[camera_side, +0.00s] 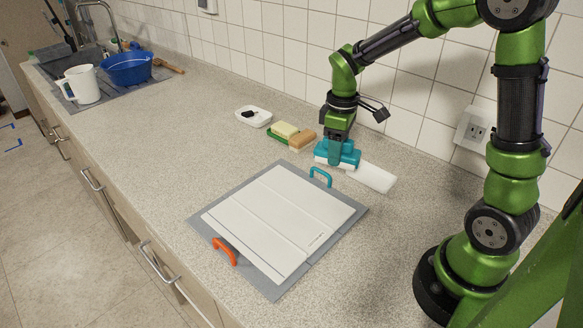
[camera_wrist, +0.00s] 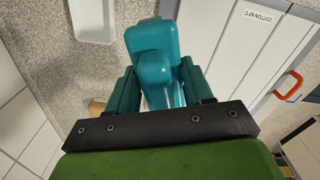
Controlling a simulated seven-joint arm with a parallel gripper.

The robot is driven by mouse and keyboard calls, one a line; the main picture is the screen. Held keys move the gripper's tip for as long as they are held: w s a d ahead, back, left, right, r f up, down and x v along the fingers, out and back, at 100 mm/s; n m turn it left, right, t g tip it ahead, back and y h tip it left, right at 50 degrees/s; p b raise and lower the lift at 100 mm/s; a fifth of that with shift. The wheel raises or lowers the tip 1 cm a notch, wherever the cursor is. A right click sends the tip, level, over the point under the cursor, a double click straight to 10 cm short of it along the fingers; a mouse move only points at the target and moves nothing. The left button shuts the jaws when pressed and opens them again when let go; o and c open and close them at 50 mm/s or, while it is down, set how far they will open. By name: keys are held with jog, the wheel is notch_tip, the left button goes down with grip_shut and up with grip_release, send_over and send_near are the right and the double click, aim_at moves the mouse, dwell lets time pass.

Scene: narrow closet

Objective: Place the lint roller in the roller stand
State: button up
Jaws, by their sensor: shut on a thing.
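My gripper (camera_side: 338,153) is low over the counter at the back, beyond the grey board. Its teal fingers are shut on a bright teal body, which I take to be the lint roller (camera_wrist: 152,58). In the wrist view this body lies between the fingers and reaches forward past them. A white oblong piece (camera_side: 372,177) lies just right of the gripper. It also shows in the wrist view (camera_wrist: 92,20), where it appears apart from the teal body and may be the roller stand. Whether the roller touches the counter is hidden.
A grey board with white panels (camera_side: 280,215) lies in front, with a teal handle (camera_side: 320,177) close by the gripper and an orange one (camera_side: 224,252). Sponges (camera_side: 285,130) and a white dish (camera_side: 254,117) sit to the left. The tiled wall (camera_side: 270,50) is behind.

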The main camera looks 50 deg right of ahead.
jog(key=s+d+m, duration=0.4)
jog(key=d, duration=0.7)
send_over(371, 177)
jog(key=shift+a+f, duration=0.1)
jog(key=shift+f, duration=4.2)
jog(key=shift+f, duration=0.15)
jog(key=o, duration=0.9)
jog(key=shift+o, duration=0.2)
